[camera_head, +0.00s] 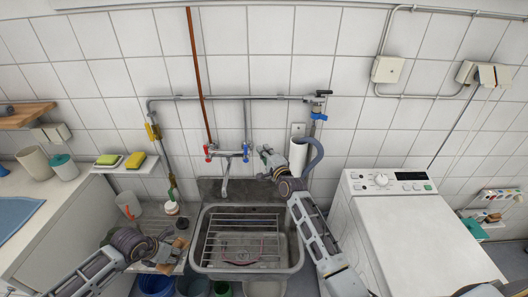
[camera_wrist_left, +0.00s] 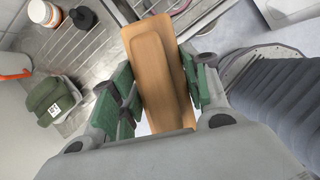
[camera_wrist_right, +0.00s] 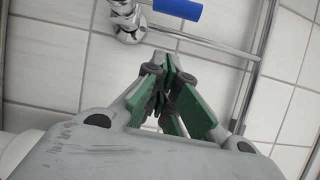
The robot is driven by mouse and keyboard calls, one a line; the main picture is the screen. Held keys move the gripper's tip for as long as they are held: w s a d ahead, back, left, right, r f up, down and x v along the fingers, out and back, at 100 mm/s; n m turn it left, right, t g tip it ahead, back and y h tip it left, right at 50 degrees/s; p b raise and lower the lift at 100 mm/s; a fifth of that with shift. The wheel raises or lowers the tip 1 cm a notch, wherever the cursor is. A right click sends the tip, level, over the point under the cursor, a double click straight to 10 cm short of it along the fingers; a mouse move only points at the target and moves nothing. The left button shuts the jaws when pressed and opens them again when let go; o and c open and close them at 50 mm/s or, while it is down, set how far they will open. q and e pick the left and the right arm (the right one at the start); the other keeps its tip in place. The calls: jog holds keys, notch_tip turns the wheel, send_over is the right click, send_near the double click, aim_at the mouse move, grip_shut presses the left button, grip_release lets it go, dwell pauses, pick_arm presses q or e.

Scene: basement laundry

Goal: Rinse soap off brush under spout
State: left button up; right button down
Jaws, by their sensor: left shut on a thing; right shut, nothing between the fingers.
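A brush with a light wooden back (camera_wrist_left: 158,75) is held in my left gripper (camera_wrist_left: 160,95); its bristles are hidden, and I cannot see whether soap is on it. In the head view my left gripper (camera_head: 177,248) is low at the left side of the sink (camera_head: 296,262). The metal spout (camera_head: 225,190) hangs from the wall mixer over the back of the sink, with a red tap (camera_head: 208,150) and a blue tap (camera_head: 246,151). No stream of water shows. My right gripper (camera_head: 266,156) is shut and empty, raised near the wall right of the blue tap; it also shows in the right wrist view (camera_wrist_right: 167,95).
A wire rack (camera_head: 240,222) spans the sink. A white paper roll (camera_head: 298,158) and grey hose (camera_head: 317,152) are right of my right gripper. A washing machine (camera_head: 415,225) stands right. A white jar (camera_head: 171,208) stands left of the sink. Buckets (camera_head: 157,284) are below.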

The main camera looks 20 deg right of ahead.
pick_arm(q)
jog(key=shift+d, duration=0.35)
jog(key=shift+f, duration=0.1)
jog(key=shift+f+b, duration=0.4)
jog(key=shift+b, duration=0.15)
pick_arm(e)
jog(key=s+d, duration=0.2)
jog(key=s, duration=0.8)
jog(key=shift+d, duration=0.1)
pick_arm(q)
jog(key=shift+r, duration=0.15)
pick_arm(e)
jog(key=shift+r, duration=0.1)
